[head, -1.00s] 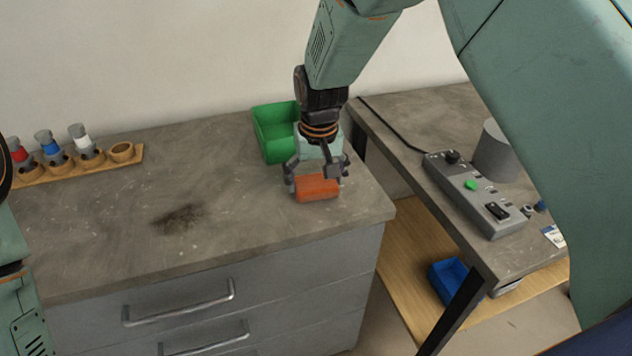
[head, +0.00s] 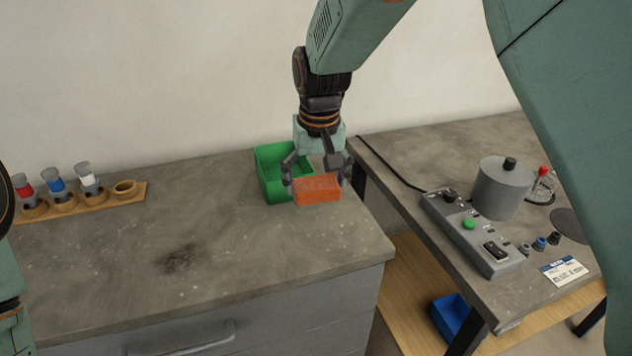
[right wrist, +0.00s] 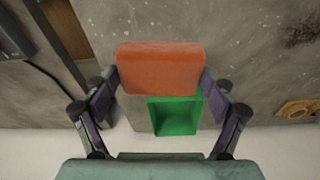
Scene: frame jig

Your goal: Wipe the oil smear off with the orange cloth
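The orange cloth (head: 317,190), a block-like pad, is between the fingers of my right gripper (head: 318,182). In the right wrist view the fingers press on both ends of the cloth (right wrist: 160,68). It appears held above the grey counter, beside the front right of the green bin. The oil smear (head: 182,258) is a dark speckled patch on the counter, to the left of and nearer than the cloth. It also shows in the right wrist view (right wrist: 303,32) at the upper right corner. My left gripper is out of view; only part of that arm shows at the left edge.
The open green bin (head: 268,176) stands behind the cloth. A wooden rack (head: 85,203) with several coloured-top vials is at the back left. Across a gap on the right, a second table carries a control box (head: 470,235) and a grey cylinder (head: 502,188). Counter around the smear is clear.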

